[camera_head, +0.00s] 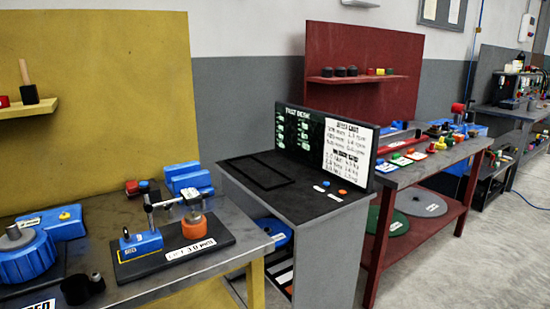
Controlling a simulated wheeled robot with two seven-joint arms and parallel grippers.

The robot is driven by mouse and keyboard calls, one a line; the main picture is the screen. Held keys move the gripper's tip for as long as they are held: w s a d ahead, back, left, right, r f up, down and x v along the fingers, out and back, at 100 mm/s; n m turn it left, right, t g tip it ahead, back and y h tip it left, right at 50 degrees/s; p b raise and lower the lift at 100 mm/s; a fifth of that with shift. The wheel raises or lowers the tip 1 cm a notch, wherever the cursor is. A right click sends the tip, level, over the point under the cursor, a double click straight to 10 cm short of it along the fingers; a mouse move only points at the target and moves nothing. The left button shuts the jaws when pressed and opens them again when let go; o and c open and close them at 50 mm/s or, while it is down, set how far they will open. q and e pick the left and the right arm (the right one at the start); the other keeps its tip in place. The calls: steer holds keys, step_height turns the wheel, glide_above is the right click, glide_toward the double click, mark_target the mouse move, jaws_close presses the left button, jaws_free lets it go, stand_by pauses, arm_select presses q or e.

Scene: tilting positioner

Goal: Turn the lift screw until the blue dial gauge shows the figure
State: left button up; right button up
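On the yellow-backed bench at left, a black base plate (150,268) carries a blue block (140,244) with a metal post and arm, and an orange cylinder (194,226) under metal parts. A white label (190,250) on the plate seems to read "3.0 mm"; its first word is unclear. A large round blue device (25,257) with a grey hub stands at the left edge, partly cut off. I cannot make out a dial face or needle, nor tell which part is the lift screw. Neither of my grippers is in view.
A small black part (82,288) is at the bench front. A dark test desk (300,190) with a printed panel and a red bench (440,175) stand to the right. Floor is open at lower right.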

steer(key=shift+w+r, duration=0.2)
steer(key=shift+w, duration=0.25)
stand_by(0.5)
